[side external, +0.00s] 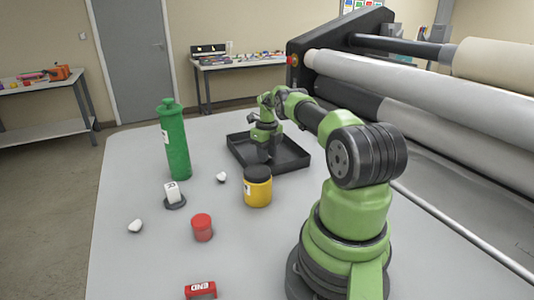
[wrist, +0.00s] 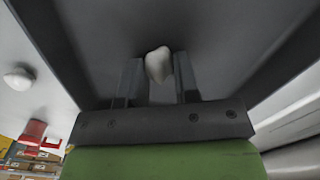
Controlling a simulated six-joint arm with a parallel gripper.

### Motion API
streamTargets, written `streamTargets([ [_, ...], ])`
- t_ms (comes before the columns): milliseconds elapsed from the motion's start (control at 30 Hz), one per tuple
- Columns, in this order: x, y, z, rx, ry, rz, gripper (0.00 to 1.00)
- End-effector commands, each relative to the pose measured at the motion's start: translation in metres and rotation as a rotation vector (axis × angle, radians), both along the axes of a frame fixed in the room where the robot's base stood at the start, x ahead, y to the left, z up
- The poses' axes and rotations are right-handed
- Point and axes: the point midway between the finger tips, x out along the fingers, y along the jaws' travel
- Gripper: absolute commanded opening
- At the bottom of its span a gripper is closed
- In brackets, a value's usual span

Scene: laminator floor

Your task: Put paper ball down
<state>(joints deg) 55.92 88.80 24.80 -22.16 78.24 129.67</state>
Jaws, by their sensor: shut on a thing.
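A white crumpled paper ball (wrist: 158,64) sits between the two fingers of my gripper (wrist: 159,75) in the wrist view, and the fingers are shut on it. In the side external view my gripper (side external: 264,155) points down inside the outline of a black tray (side external: 295,163). The ball in it cannot be made out there. The wrist view shows the tray's dark floor (wrist: 215,35) behind the ball. I cannot tell whether the ball touches the floor. Two other white paper balls lie on the table, one at the left (side external: 134,226) and one near the middle (side external: 221,177).
A yellow jar with a black lid (side external: 258,188) stands just in front of the tray. A tall green bottle (side external: 175,140), a white block on a dark disc (side external: 173,195), a red jar (side external: 202,228) and a red END block (side external: 200,290) stand leftward. Large rollers (side external: 430,100) flank the right.

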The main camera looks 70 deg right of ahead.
Motion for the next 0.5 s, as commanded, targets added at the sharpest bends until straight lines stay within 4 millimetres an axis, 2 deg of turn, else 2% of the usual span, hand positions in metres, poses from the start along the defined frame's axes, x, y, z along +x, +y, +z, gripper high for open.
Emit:
streamTargets([
  [300,0.0001,-0.0002,-0.0035,-0.001,0.0,0.001,0.04],
  [333,0.0001,-0.0002,-0.0029,-0.001,0.0,0.002,0.36],
  [400,0.0001,-0.0002,-0.0025,-0.001,0.0,0.001,0.52],
  [500,0.0001,-0.0002,-0.0024,-0.001,0.0,0.001,0.55],
])
